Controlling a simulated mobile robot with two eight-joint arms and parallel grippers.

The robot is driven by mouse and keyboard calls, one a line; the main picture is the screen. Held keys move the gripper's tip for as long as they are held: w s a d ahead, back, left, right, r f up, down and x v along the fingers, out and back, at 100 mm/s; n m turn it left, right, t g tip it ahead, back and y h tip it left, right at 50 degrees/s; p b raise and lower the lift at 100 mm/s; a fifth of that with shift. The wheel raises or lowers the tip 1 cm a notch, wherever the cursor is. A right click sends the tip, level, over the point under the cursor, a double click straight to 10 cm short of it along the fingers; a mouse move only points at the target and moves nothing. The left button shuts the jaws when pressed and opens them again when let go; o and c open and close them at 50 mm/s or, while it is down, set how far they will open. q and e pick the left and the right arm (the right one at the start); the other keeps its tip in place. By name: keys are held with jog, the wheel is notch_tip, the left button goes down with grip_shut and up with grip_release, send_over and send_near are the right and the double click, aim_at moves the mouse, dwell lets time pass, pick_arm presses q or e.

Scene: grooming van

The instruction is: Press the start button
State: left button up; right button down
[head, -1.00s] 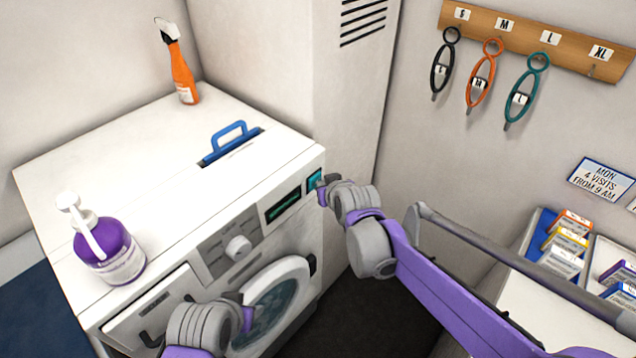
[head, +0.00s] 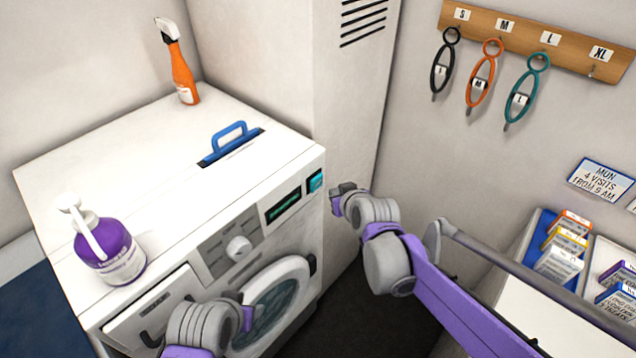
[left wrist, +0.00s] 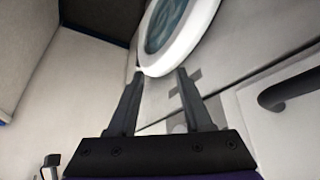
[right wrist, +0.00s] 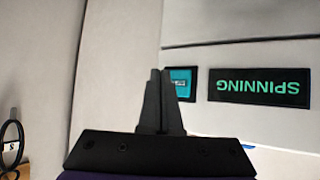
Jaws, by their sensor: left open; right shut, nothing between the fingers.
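The washing machine (head: 190,240) stands at the left in the head view. A teal start button (head: 315,181) sits at the right end of its front panel, beside a dark display (head: 283,206). In the right wrist view the button (right wrist: 181,84) is behind the fingertips, and the display (right wrist: 261,87) reads "SPINNING", upside down. My right gripper (head: 335,195) is shut and empty, just right of the button and apart from it; its fingers also show in the right wrist view (right wrist: 161,75). My left gripper (left wrist: 160,75) is open and empty in front of the round door (left wrist: 177,25).
A purple pump bottle (head: 108,250) and an orange spray bottle (head: 182,70) stand on the machine, with a blue handle (head: 229,142) between them. A tall cabinet (head: 340,90) rises behind. Hooked loops (head: 482,80) hang on the right wall, above boxes (head: 565,240).

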jog(key=shift+s+d, duration=0.8)
jog(key=shift+d, duration=0.35)
dwell(0.8)
